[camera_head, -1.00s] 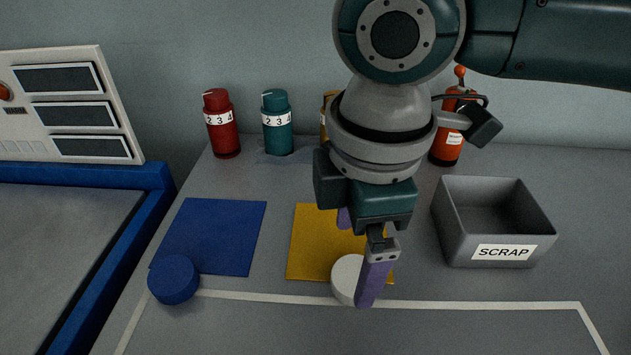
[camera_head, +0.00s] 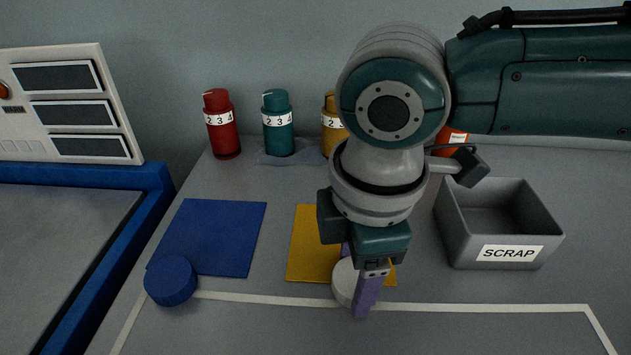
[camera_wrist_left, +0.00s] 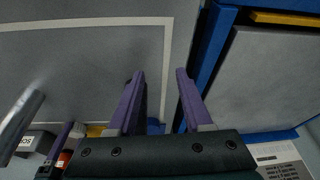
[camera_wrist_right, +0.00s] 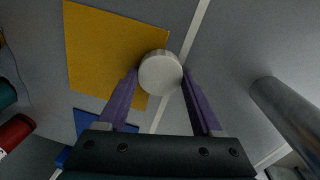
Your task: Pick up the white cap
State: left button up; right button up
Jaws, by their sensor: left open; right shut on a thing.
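The white cap (camera_head: 345,282) stands at the front edge of the yellow mat (camera_head: 308,245), partly hidden behind a purple finger of my right gripper (camera_head: 357,283). In the right wrist view the round white cap (camera_wrist_right: 161,73) sits between the two purple fingertips of my right gripper (camera_wrist_right: 160,76), which are shut on it. The cap appears to be still at table level. My left gripper (camera_wrist_left: 159,75) shows only in the left wrist view, open and empty above the table near its blue edge.
A blue cap (camera_head: 171,281) lies at the front of a blue mat (camera_head: 214,237). A grey SCRAP bin (camera_head: 455,233) stands at the right. Red (camera_head: 222,130), teal (camera_head: 278,128) and yellow (camera_head: 332,130) bottles stand at the back. The front table area is clear.

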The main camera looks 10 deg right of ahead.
jog(key=c, duration=0.5)
jog(key=shift+r, duration=0.1)
jog(key=shift+c, duration=0.2)
